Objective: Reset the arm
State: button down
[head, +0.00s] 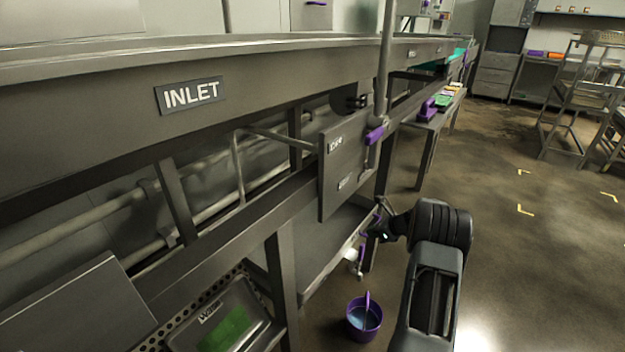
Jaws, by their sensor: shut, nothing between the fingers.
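My arm reaches in from the bottom right, dark grey and black, bent at a thick black joint. Its end, my gripper (374,230), is small in the head view and points left toward the steel frame under the inlet line. It looks shut and empty. The fingertips are dark and hard to separate from the pipework behind them. I cannot tell whether they touch anything.
A long steel line marked INLET (192,95) runs along the left. A grey panel (345,165) hangs beside a pipe with a purple handle (375,135). A purple bucket (364,320) stands on the floor below. Open floor (540,240) lies to the right.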

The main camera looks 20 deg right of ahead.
jog(key=s+a+f+n+g, duration=0.3)
jog(key=s+n, duration=0.3)
jog(key=s+a+r+n+g+p, duration=0.25)
jog(key=s+a+r+n, duration=0.2)
jog(key=r, duration=0.25)
jog(key=s+a+r+n+h+p, duration=0.2)
jog(key=s+a+r+n+p, duration=0.4)
jog(key=r, duration=0.6)
jog(key=s+a+r+n+t+h+p, duration=0.1)
jog(key=s+a+r+n+p, duration=0.5)
jog(key=r, duration=0.7)
jog(key=s+a+r+n+h+p, duration=0.2)
jog(key=s+a+r+n+p, duration=0.4)
jog(key=r, duration=0.6)
jog(key=p, duration=0.2)
jog(key=shift+a+r+h+p, duration=0.2)
jog(key=shift+h+p, duration=0.1)
jog(key=shift+p, duration=0.05)
jog(key=shift+t, duration=0.25)
